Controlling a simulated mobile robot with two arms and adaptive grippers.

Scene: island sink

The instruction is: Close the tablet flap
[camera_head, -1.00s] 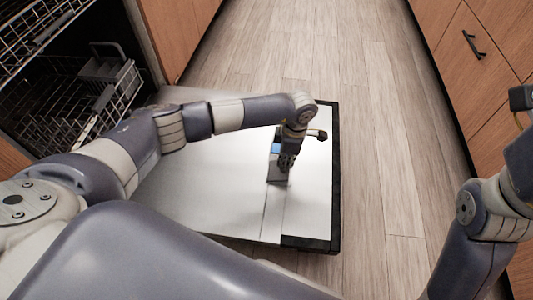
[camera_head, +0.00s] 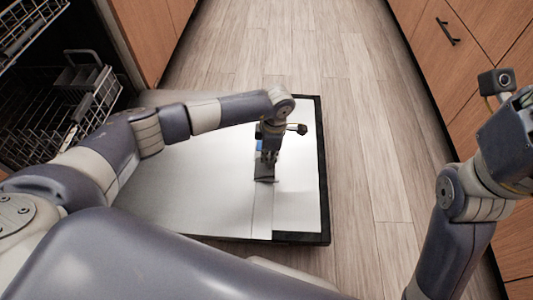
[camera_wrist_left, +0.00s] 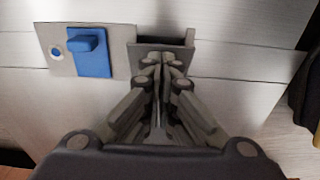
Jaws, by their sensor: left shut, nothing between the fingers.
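The dishwasher door (camera_head: 185,195) lies open and flat, its bright inner panel facing up. A dispenser with a blue latch piece (camera_wrist_left: 90,53) on a metal plate is set into it; the blue piece also shows in the head view (camera_head: 260,145). Beside the plate is the dark grey tablet flap (camera_wrist_left: 138,55), also in the head view (camera_head: 264,181). My left gripper (camera_wrist_left: 163,62) is shut and empty, pointing down with its fingertips at the dark grey part. The fingers hide much of it, so I cannot tell its exact angle or whether they touch.
Dishwasher racks (camera_head: 90,105) stand at the upper left. Wooden drawers (camera_head: 465,50) with a dark handle line the right. Bare wooden floor (camera_head: 350,120) lies between the door and the drawers. My right arm's wrist is at the right edge, its fingers out of sight.

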